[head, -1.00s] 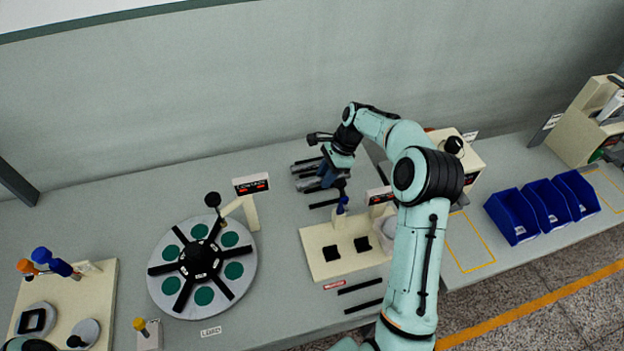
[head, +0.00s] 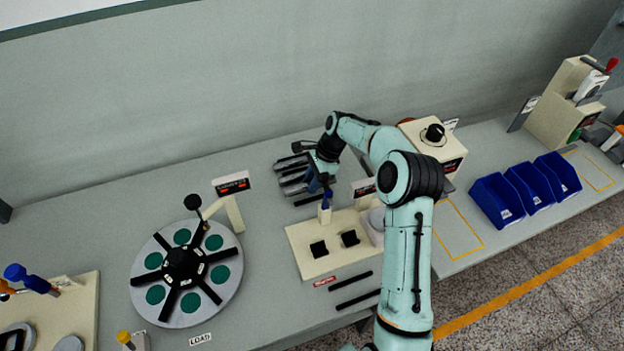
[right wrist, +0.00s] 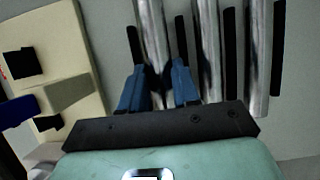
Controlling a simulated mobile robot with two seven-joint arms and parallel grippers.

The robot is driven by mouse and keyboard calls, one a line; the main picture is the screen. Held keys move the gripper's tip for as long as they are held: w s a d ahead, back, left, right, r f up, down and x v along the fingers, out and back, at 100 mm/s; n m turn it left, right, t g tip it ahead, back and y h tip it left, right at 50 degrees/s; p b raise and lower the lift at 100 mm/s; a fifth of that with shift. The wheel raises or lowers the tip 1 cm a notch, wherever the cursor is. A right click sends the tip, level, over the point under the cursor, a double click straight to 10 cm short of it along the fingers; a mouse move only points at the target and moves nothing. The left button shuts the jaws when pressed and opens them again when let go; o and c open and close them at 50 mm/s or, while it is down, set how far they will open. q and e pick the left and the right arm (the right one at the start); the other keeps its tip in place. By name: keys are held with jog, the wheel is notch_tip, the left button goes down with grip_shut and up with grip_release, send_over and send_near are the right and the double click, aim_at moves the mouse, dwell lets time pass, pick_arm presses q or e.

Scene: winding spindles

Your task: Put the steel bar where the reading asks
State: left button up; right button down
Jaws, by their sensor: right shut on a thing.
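Several steel bars (head: 291,178) lie side by side among black strips at the back of the bench. My right gripper (head: 318,184) is over their right end. In the right wrist view its blue fingers (right wrist: 160,86) are shut on one steel bar (right wrist: 152,35), the leftmost there, with its near end between them. Two more bars (right wrist: 207,45) lie to its right. A display (head: 231,184) with red characters stands behind the round plate, and a second display (head: 362,187) is partly behind my arm. I cannot read either one. My left gripper is out of view.
A cream block (head: 320,247) with two black pads stands just in front of the bars. A round plate (head: 187,273) with green discs and black arms is to the left. Two black strips (head: 352,289) lie at the front. Blue bins (head: 497,201) stand on the right bench.

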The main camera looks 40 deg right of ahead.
jog(key=shift+w+f, duration=0.1)
jog(key=shift+f, duration=0.25)
dwell(1.0)
jog(key=c, duration=0.8)
grip_release()
jog(key=shift+o, duration=0.2)
